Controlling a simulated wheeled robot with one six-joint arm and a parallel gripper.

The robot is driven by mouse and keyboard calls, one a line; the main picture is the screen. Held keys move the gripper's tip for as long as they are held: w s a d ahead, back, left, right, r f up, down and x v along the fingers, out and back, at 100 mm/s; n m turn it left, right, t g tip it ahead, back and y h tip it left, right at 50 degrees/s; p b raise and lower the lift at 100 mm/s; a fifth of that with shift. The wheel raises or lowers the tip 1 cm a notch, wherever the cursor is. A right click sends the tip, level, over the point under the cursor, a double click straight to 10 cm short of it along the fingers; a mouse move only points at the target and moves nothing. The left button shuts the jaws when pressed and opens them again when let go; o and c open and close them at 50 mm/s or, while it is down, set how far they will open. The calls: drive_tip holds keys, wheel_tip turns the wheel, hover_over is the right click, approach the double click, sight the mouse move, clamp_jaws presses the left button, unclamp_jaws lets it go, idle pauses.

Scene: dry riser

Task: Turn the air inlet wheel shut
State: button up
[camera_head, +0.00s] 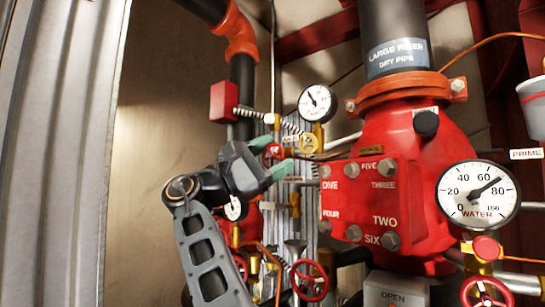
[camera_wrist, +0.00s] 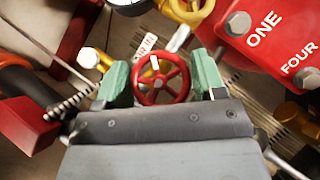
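The small red air inlet wheel (camera_wrist: 159,82) has several spokes and sits in the middle of the wrist view, below a white tag reading "IN" (camera_wrist: 147,43). In the head view the wheel (camera_head: 273,151) shows partly, behind my gripper. My gripper (camera_head: 284,157) is open, with its green fingertips one above the other in the head view. In the wrist view its fingers (camera_wrist: 161,82) stand on the left and right of the wheel, close to its rim. I cannot tell whether they touch it.
A red valve body (camera_head: 372,205) with numbered bolts stands close on the right. A red box (camera_head: 224,102) with a coiled cable is at the upper left. Other red wheels (camera_head: 309,280) sit below.

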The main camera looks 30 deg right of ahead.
drive_tip(key=o, duration=0.4)
drive_tip(key=shift+c, duration=0.2)
drive_tip(key=b+v, duration=0.1)
drive_tip(key=v, duration=0.6)
drive_tip(key=shift+a+f, duration=0.15)
drive_tip(key=shift+a, duration=0.1)
